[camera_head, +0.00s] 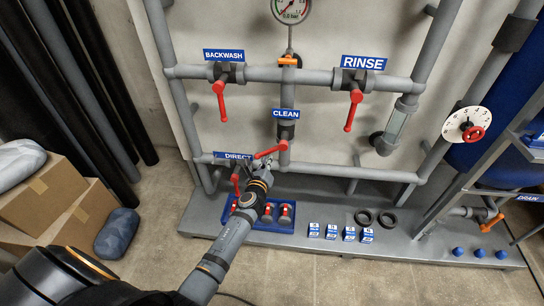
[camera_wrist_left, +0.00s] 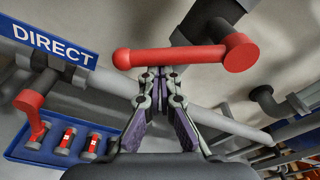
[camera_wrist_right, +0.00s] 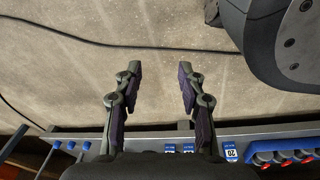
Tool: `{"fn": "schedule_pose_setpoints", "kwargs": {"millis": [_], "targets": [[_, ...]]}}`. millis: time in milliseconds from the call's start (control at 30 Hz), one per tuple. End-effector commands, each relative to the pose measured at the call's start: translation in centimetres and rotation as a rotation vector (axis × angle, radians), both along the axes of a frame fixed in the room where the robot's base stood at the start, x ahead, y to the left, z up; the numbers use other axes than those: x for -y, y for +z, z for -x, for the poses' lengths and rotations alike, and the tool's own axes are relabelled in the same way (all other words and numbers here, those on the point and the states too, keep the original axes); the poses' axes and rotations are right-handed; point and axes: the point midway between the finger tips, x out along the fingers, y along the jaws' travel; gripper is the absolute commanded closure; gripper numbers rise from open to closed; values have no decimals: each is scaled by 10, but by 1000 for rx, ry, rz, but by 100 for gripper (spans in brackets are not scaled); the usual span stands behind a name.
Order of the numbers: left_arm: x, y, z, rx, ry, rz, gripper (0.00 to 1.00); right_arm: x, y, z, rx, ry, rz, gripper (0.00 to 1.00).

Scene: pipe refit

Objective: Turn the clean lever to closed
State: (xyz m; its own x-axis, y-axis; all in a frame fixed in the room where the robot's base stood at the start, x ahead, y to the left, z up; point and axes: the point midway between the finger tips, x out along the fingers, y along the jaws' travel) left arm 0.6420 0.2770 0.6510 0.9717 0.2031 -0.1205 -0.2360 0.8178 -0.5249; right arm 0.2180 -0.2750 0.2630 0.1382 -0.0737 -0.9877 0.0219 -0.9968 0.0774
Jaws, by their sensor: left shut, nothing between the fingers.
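The clean lever (camera_head: 270,150) is red and sits on the vertical pipe below the CLEAN sign (camera_head: 285,114). It lies nearly crosswise to that pipe, its free end pointing left and slightly down. In the left wrist view the lever (camera_wrist_left: 170,56) spans across just beyond the fingertips, its pivot at the right. My left gripper (camera_wrist_left: 160,72) is shut and empty, its tips at the lever's underside; whether they touch I cannot tell. In the head view my left arm covers part of the DIRECT area. My right gripper (camera_wrist_right: 160,70) is open and empty above the floor.
Red BACKWASH (camera_head: 220,101), RINSE (camera_head: 354,110) and DIRECT (camera_head: 235,182) levers are nearby. A blue tray (camera_head: 228,210) with red-and-grey parts, small labelled boxes (camera_head: 331,231) and black rings (camera_head: 363,217) stand on the grey ledge. Cardboard boxes (camera_head: 80,215) are at left.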

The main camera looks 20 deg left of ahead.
Motion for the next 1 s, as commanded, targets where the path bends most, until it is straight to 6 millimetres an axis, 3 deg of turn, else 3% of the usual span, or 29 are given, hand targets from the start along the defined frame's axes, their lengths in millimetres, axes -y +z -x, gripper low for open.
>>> {"fn": "schedule_pose_setpoints", "kwargs": {"millis": [33, 400, 600, 700, 1000], "targets": [[-3, 11, 0, -10, 1, -41, 100, 0, 6, 7, -2, -1, -1, 60], [-17, 31, 4, -97, -1, -350, 100, 3, -3, 76, -30, -1, 0, 60], [-20, 38, 5, -132, 0, -469, 100, 3, -1, 104, -38, -1, -1, 60], [-21, 40, 5, -144, -1, -511, 100, 3, 1, 113, -39, -1, -1, 60], [-22, 42, 6, -164, -1, -575, 100, 3, 7, 112, -38, -1, -1, 60]]}}
